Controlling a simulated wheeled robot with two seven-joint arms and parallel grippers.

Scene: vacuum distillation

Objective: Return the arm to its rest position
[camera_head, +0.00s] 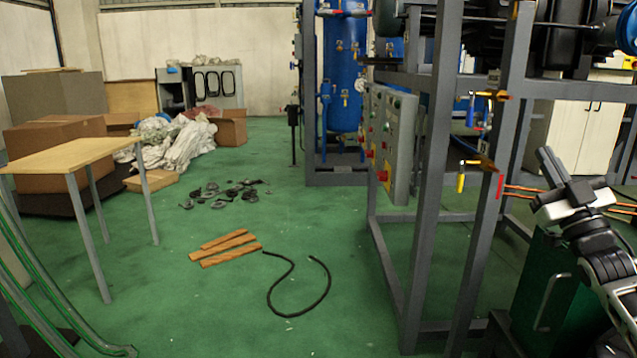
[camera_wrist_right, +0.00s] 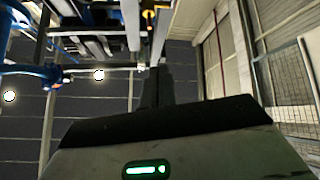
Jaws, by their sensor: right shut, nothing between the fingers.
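My right gripper (camera_head: 548,165) is at the right edge of the head view, raised in front of the grey metal frame. Its dark fingers are shut with nothing between them and point up and to the left. The right arm below it is black and white. In the right wrist view the gripper (camera_wrist_right: 158,82) points up toward the ceiling, its dark fingers together. My left gripper is not in the head view.
The grey frame (camera_head: 425,190) with a control panel (camera_head: 388,140) stands close left of the right gripper. A green cabinet (camera_head: 545,290) is below it. A wooden table (camera_head: 65,155) stands left. Planks (camera_head: 225,248) and a black hose (camera_head: 290,313) lie on the green floor.

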